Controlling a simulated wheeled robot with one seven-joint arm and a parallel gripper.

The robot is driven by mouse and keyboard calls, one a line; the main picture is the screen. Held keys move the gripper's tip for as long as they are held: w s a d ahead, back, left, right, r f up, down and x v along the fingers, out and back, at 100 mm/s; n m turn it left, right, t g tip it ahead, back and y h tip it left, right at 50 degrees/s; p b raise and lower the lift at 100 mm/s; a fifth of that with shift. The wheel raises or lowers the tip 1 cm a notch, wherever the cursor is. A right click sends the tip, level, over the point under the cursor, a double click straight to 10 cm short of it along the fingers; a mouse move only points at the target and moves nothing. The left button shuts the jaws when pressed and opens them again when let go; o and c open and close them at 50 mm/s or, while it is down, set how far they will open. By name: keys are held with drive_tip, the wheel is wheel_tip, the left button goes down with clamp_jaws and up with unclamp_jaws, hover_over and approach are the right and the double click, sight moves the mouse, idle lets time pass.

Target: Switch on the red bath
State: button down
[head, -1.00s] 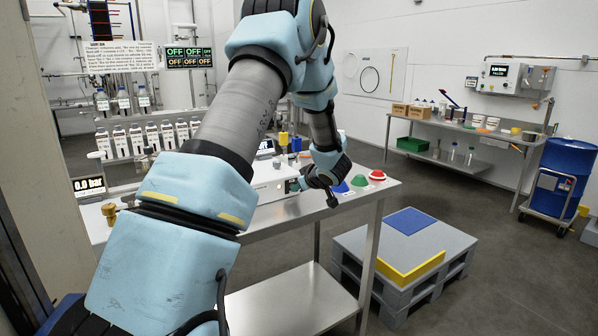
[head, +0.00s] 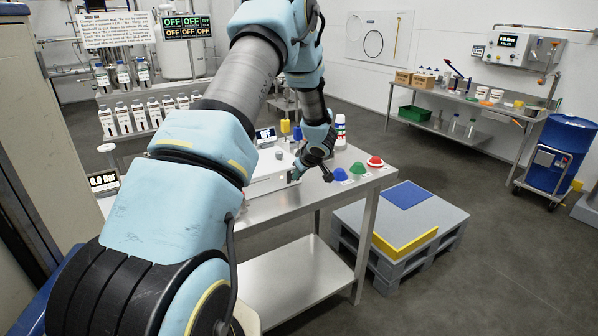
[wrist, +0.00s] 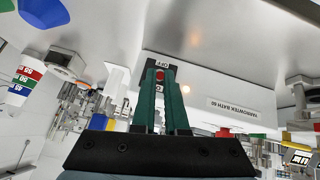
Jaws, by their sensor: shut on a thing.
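The bath is a white box (head: 268,178) on the steel bench. In the wrist view its white front (wrist: 215,88) carries a label reading roughly "Harrowtek Bath 60". A small red switch (wrist: 160,76) sits on this front, beside a tag (wrist: 162,63) that appears to read OFF. My gripper (wrist: 160,88) has green fingers set close together around the red switch, shut on it. The fingertips hide part of the switch. In the head view my gripper (head: 298,174) is at the right end of the box, and the switch is hidden there.
Red (head: 375,161), green (head: 357,169) and blue (head: 340,175) domes stand close right of my gripper on the bench. A white bottle (head: 340,132) stands behind. A status board (head: 186,26) shows several OFF readings. A grey pallet (head: 400,225) occupies the floor at right.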

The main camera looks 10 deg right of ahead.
drive_tip(key=c, duration=0.9)
unclamp_jaws()
drive_tip(key=shift+c, duration=0.2)
drive_tip(key=b+v, duration=0.1)
drive_tip(key=v, duration=0.9)
drive_tip(key=shift+s+r+b, duration=0.25)
drive_tip(key=shift+s+b, duration=0.05)
drive_tip(key=shift+b, duration=0.05)
